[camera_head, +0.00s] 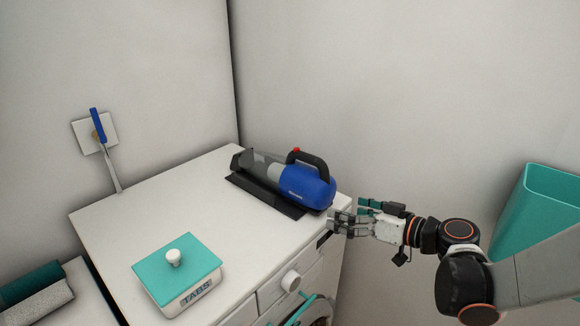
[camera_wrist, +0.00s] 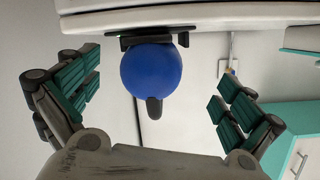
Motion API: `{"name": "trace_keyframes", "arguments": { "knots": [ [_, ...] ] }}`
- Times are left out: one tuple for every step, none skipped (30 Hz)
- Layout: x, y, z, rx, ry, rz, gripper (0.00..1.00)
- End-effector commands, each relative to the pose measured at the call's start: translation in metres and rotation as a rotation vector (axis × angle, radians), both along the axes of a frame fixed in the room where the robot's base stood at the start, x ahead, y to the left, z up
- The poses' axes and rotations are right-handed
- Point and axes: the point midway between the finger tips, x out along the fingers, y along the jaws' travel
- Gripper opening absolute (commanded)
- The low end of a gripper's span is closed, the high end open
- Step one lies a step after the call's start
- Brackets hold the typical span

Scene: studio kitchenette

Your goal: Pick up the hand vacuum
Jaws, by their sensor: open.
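The hand vacuum (camera_head: 305,185) has a blue body, a clear grey nozzle and a black handle with a red button. It lies on a black base (camera_head: 262,194) at the back right of the white cabinet top. In the wrist view the blue round end of the hand vacuum (camera_wrist: 152,72) faces me, between the fingers but farther off. My gripper (camera_head: 345,218) is open and empty at the cabinet's right edge, close to the vacuum's blue end. In the wrist view my gripper's two teal-padded fingers (camera_wrist: 155,95) are spread wide. I cannot tell the exact gap to the vacuum.
A white box with a teal lid (camera_head: 177,268), marked TABS, stands at the front of the white cabinet (camera_head: 130,215). A teal bin (camera_head: 540,222) is at right. Walls close off the back.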

Motion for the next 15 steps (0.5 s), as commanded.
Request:
{"name": "trace_keyframes", "arguments": {
  "knots": [
    [0.006,-0.003,-0.003,0.025,-0.041,0.008,1.00],
    [0.009,-0.005,-0.003,0.040,-0.066,0.011,1.00],
    [0.012,-0.007,-0.004,0.055,-0.099,0.015,1.00],
    [0.013,-0.008,-0.004,0.069,-0.121,0.018,1.00],
    [0.015,-0.009,-0.004,0.079,-0.142,0.021,1.00],
    [0.016,-0.011,-0.004,0.091,-0.166,0.024,1.00],
    [0.017,-0.012,-0.004,0.098,-0.181,0.025,1.00],
    [0.017,-0.013,-0.004,0.105,-0.195,0.025,1.00],
    [0.018,-0.014,-0.004,0.111,-0.209,0.026,1.00],
    [0.018,-0.014,-0.004,0.115,-0.218,0.026,1.00],
    [0.019,-0.014,-0.004,0.118,-0.224,0.026,1.00],
    [0.020,-0.013,-0.004,0.120,-0.229,0.028,1.00],
    [0.021,-0.011,-0.004,0.121,-0.231,0.028,1.00],
    [0.023,-0.009,-0.004,0.122,-0.231,0.029,1.00],
    [0.026,-0.005,-0.004,0.122,-0.233,0.029,1.00]
  ]
}}
